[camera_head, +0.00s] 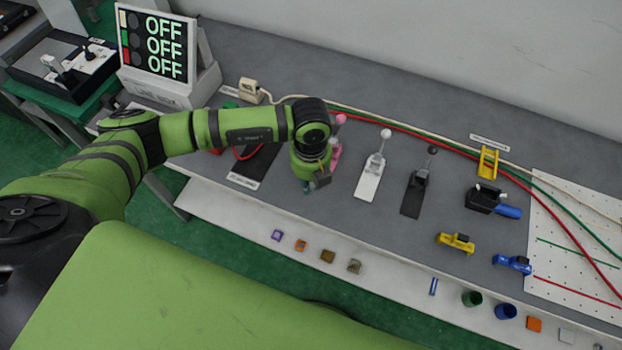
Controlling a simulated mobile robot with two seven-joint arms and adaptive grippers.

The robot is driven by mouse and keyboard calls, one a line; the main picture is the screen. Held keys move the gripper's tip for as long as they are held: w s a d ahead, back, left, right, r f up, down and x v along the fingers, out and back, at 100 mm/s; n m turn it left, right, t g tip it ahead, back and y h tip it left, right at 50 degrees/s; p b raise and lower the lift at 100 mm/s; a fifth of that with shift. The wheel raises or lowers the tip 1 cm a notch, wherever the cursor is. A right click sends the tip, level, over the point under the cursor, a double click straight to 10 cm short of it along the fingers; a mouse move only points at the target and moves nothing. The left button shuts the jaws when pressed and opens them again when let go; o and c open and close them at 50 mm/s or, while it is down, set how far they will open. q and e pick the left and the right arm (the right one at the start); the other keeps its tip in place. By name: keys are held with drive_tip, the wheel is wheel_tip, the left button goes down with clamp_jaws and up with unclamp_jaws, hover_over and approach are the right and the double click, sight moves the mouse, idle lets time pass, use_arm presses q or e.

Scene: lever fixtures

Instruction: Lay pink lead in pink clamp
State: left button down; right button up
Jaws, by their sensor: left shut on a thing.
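A pink lever fixture (336,150) with a pink ball on its handle stands beside my left wrist, partly hidden by it. I take this to be the pink clamp. My left gripper (317,182) points down just left of and in front of it, low over the grey table. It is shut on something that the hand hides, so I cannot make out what. No lead that is clearly pink shows; a short red wire (245,153) curves out from under my left forearm. My right gripper is not in view.
White (372,178) and black (416,190) lever fixtures stand to the right. Red, green and cream cables run along the back to a white pegboard (570,250). A yellow holder (488,162) and small blocks stand nearby. A panel (158,45) reads OFF on three rows.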

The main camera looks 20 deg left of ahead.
use_arm(q)
drive_tip(key=shift+f, duration=0.15)
drive_tip(key=shift+f+b, duration=0.5)
drive_tip(key=shift+b, duration=0.1)
drive_tip(key=shift+f, duration=0.25)
drive_tip(key=shift+f+b, duration=0.55)
drive_tip(key=shift+b, duration=0.15)
drive_tip(key=shift+f, duration=0.15)
drive_tip(key=shift+f+b, duration=0.45)
drive_tip(key=shift+b, duration=0.1)
drive_tip(key=c, duration=0.6)
unclamp_jaws()
